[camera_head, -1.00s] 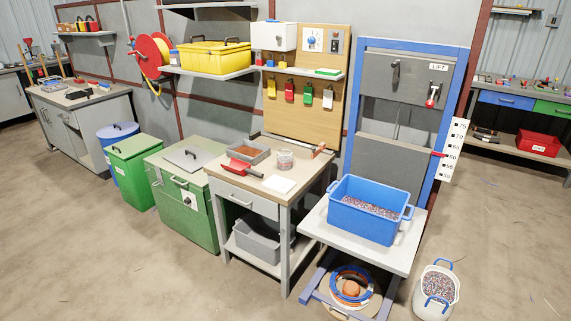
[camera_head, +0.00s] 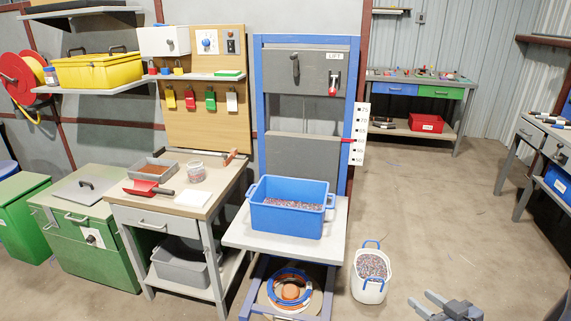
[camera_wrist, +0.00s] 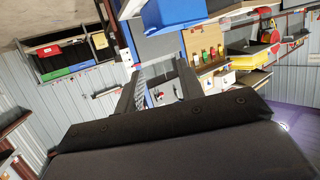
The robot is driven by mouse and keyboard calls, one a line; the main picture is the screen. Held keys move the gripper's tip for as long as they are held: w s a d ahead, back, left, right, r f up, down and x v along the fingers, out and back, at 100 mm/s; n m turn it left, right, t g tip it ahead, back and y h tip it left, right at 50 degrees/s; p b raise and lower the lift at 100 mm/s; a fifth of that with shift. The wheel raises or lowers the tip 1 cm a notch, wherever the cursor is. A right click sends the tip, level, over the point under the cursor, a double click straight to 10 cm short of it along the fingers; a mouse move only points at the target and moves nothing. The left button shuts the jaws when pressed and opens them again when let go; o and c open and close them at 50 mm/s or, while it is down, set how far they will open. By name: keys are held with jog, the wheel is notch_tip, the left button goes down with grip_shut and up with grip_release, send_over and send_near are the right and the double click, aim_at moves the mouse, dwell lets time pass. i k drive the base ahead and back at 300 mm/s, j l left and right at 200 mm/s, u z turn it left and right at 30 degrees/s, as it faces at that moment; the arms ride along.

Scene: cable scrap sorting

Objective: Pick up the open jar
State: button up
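A small clear jar (camera_head: 195,171) with reddish contents stands upright on the wooden-topped workbench (camera_head: 222,178), and I see no lid on it. Another small jar with a blue top (camera_head: 50,76) stands on the wall shelf beside the yellow bin. My gripper (camera_head: 436,302) is at the bottom right of the head view, far from the workbench. In the wrist view my gripper (camera_wrist: 158,84) has its two fingers apart with nothing between them.
A blue bin (camera_head: 290,222) sits on the lift table. A white bucket (camera_head: 370,285) stands on the floor. Floor to its right is mostly clear.

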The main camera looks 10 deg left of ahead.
aim_at(195, 169)
jog(key=i+j, duration=0.3)
jog(key=j, duration=0.3)
jog(key=i+j+u, duration=0.1)
jog(key=i+j, duration=0.15)
jog(key=j, duration=0.35)
jog(key=i+j+u, duration=0.1)
jog(key=i+j, duration=0.25)
jog(key=j, duration=0.2)
jog(key=i+j, duration=0.3)
jog(key=j, duration=0.25)
jog(key=i+j+u, duration=0.1)
jog(key=i+j, duration=0.25)
jog(key=j, duration=0.2)
jog(key=i+j, duration=0.35)
jog(key=j, duration=0.15)
jog(key=k+u, duration=0.05)
